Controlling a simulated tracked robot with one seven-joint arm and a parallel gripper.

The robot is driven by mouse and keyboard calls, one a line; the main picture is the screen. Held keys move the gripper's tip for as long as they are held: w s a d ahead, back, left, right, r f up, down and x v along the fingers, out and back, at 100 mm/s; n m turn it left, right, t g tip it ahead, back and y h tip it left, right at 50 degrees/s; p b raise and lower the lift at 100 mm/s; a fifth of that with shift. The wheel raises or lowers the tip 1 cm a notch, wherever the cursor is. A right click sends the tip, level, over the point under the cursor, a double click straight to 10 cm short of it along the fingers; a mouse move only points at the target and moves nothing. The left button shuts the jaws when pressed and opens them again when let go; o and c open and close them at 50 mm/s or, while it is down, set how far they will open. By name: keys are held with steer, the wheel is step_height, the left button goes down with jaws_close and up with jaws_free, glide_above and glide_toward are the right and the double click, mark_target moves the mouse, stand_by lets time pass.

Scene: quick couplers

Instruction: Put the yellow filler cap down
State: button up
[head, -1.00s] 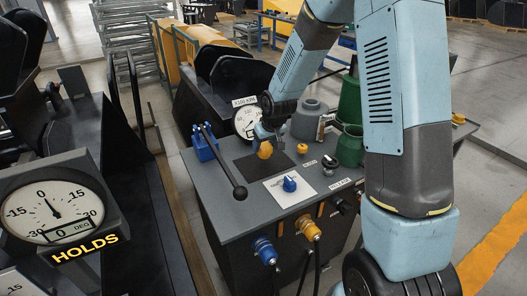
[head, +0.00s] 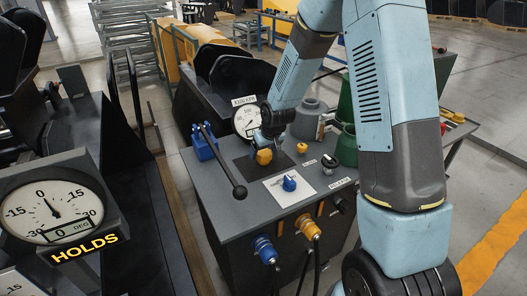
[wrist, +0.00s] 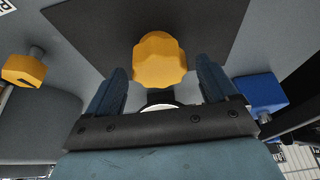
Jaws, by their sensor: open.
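The yellow filler cap (head: 264,157) is a faceted yellow piece over the dark square mat (head: 243,168) on the grey bench top. It appears to rest on the mat, though its underside is hidden. In the wrist view, the cap (wrist: 160,60) sits centred at the fingertips, with the mat (wrist: 95,35) behind it. My gripper (head: 268,147) is just above and behind the cap in the head view. In the wrist view, my gripper (wrist: 160,72) is open, one finger on either side of the cap with gaps visible.
A black lever (head: 225,165) with a blue base stands left of the mat. A small yellow knob (head: 302,148) is to the right, and a blue knob (head: 289,183) on a white plate is in front. Grey (head: 308,118) and green (head: 347,147) containers stand at the right.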

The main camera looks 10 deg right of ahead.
steer(key=s+d+r+m+h, duration=0.1)
steer(key=s+d+r, duration=0.2)
steer(key=s+r, duration=0.35)
steer(key=s+d+r+t, duration=0.1)
steer(key=s+d+r, duration=0.25)
steer(key=r, duration=0.65)
steer(key=s+d+r+m+h, duration=0.1)
steer(key=s+d+r, duration=0.2)
steer(key=s+r, duration=0.35)
steer(key=s+d+r+m, duration=0.1)
steer(key=s+r, duration=0.3)
steer(key=s, duration=0.4)
steer(key=s+d+r+m, duration=0.1)
steer(key=s+d+r, duration=0.3)
steer(key=s, duration=0.4)
steer(key=shift+r+m+t, duration=0.15)
steer(key=shift+m+t, duration=0.15)
